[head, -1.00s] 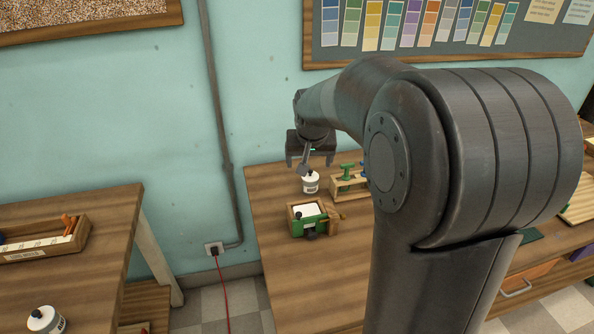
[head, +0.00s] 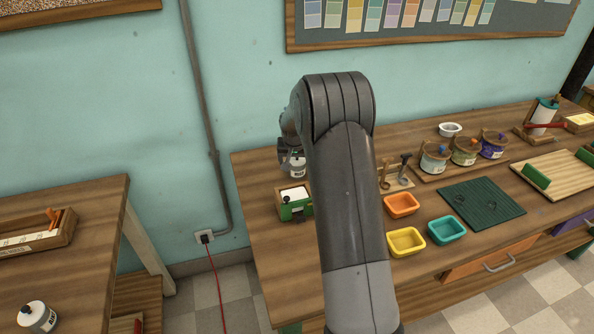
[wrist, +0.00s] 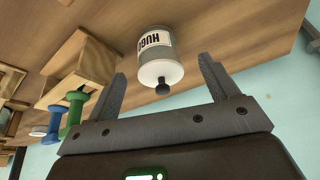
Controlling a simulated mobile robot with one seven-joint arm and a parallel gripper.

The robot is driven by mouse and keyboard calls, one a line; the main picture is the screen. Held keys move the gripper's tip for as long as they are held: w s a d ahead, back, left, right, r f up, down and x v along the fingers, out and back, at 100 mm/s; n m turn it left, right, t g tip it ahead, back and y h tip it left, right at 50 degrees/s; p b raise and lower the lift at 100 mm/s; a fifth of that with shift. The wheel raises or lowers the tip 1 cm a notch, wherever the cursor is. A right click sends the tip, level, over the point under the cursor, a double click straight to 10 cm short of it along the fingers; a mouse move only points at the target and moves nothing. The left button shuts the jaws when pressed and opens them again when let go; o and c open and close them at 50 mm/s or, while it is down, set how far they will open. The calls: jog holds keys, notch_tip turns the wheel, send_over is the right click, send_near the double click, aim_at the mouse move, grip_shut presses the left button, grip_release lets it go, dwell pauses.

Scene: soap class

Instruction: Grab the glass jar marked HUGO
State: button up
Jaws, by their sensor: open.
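The jar marked HUGO (wrist: 159,58) shows in the wrist view, with a white top, a dark knob, a grey band and a white label with black letters, seen upside down. It stands on the wooden table. My gripper (wrist: 163,82) is open, one finger to each side of the jar in the picture; I see no finger touching it. In the head view a small white labelled jar (head: 298,168) stands just below my gripper (head: 289,154), partly hidden by my arm; its letters are too small to read.
A wooden box with a green front (head: 295,204) stands close in front of the jar. Paint pots (head: 434,160) and coloured trays (head: 402,205) are farther right. Another white bottle (head: 37,317) stands on the left table.

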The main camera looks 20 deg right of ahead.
jog(key=shift+x, duration=3.4)
jog(key=shift+w+d, duration=0.15)
jog(key=shift+d, duration=0.05)
jog(key=c, duration=1.2)
jog(key=shift+o, duration=0.2)
jog(key=shift+r, duration=0.1)
